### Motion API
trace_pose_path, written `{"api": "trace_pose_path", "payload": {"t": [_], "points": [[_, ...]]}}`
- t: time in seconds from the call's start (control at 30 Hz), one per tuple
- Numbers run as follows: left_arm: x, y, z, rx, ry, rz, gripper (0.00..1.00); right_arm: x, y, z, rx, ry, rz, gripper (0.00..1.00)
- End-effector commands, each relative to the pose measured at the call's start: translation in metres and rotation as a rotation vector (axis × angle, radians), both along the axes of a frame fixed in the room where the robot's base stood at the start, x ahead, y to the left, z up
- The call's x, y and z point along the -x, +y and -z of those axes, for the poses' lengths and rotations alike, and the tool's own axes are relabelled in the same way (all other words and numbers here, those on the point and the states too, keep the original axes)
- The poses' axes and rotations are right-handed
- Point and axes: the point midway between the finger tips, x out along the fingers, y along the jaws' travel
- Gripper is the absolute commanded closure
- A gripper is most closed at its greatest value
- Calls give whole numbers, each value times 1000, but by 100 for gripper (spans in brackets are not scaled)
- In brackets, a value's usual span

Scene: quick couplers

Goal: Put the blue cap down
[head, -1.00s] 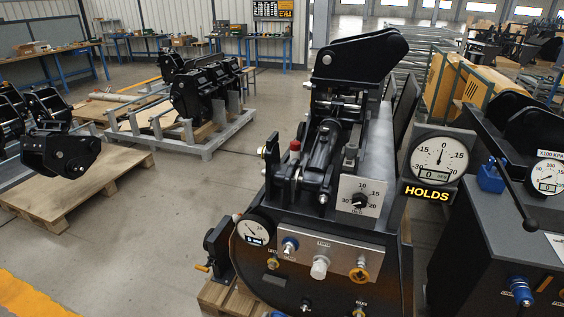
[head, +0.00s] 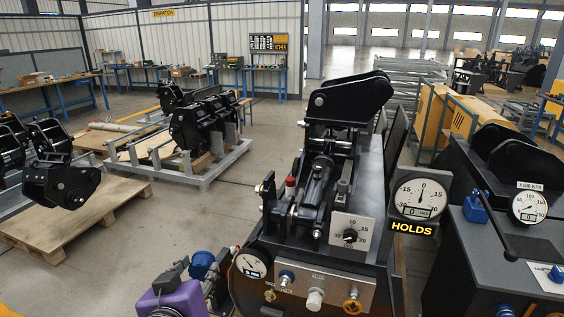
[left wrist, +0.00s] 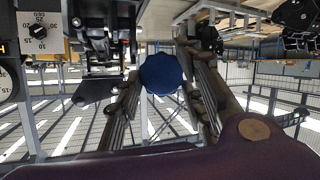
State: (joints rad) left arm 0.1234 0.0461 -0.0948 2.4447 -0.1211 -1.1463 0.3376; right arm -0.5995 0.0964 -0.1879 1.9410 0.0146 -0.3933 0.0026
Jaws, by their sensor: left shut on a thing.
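My left gripper (head: 208,278) comes in from the bottom left of the head view, with a purple wrist housing. It is shut on the blue cap (head: 202,264), in front and to the left of the middle console. In the left wrist view the round, scalloped blue cap (left wrist: 162,74) sits between the two dark fingers of the left gripper (left wrist: 166,78). The cap is held in the air, apart from the console as far as I can see. My right gripper is not in view.
The middle console has a front panel (head: 325,287) with knobs and ports, a small gauge (head: 251,265) and a large dial (head: 419,197) above a HOLDS sign (head: 411,228). A second console with a blue part (head: 476,207) stands right. A pallet (head: 75,220) lies left; the floor between is clear.

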Motion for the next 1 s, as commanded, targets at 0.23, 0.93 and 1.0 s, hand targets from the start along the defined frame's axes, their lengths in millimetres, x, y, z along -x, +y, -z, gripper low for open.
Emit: {"api": "trace_pose_path", "payload": {"t": [0.23,0.93,1.0], "points": [[0,1,-13,5,2,-7,96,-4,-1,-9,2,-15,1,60],[-2,-52,-20,-9,2,397,96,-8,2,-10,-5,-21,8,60],[-2,-64,-22,-10,1,479,96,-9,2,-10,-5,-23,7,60]]}}
